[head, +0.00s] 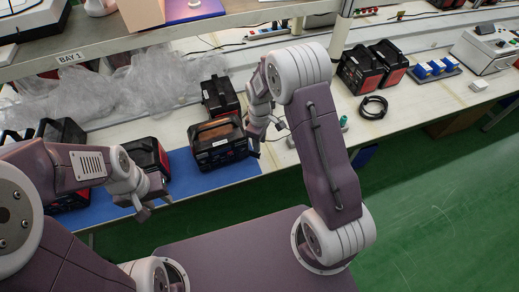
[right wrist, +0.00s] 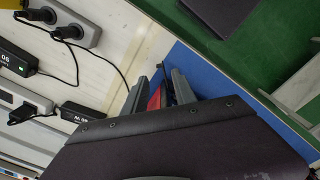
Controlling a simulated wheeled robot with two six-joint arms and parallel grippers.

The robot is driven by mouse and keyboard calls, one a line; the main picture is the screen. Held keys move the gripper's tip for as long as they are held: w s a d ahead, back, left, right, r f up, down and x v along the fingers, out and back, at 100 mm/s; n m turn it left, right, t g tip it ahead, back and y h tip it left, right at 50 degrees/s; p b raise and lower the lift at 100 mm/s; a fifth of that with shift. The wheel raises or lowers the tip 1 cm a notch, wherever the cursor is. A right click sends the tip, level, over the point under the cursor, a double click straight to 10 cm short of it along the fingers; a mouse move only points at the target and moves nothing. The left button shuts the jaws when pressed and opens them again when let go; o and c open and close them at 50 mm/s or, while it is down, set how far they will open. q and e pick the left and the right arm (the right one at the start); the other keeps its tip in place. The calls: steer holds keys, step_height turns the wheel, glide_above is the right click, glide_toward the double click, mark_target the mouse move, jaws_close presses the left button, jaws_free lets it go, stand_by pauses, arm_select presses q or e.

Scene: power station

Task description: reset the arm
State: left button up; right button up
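My left gripper (head: 155,206) is at the left in the head view, with its fingers apart above the front edge of the blue mat (head: 105,209). It holds nothing that I can see. My right gripper (head: 268,138) is near the middle, just right of a black power station (head: 221,143) with a top handle. In the right wrist view its fingers (right wrist: 160,92) are apart, with part of a red and black thing (right wrist: 155,97) showing between them. It looks beyond the fingers rather than gripped.
More black and red power stations stand on the bench (head: 285,160), at left (head: 62,132) and at right (head: 388,62). Crumpled clear plastic (head: 140,83) lies behind. A coiled black cable (head: 373,107) lies at right. A shelf (head: 110,45) overhangs the back. Green floor (head: 440,210) is open at right.

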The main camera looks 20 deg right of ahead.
step_height(320, 180, up, 2)
steer(key=shift+r, duration=0.2)
stand_by(0.3)
steer(key=s+d+r+m+t, duration=0.1)
steer(key=s+r+m+t, duration=0.1)
steer(key=s+r, duration=0.5)
steer(key=s+m, duration=0.8)
steer(key=s, duration=0.1)
steer(key=shift+s+d+g, duration=0.15)
steer(key=shift+d+g, duration=0.25)
steer(key=shift+d, duration=0.05)
steer(key=shift+s, duration=0.15)
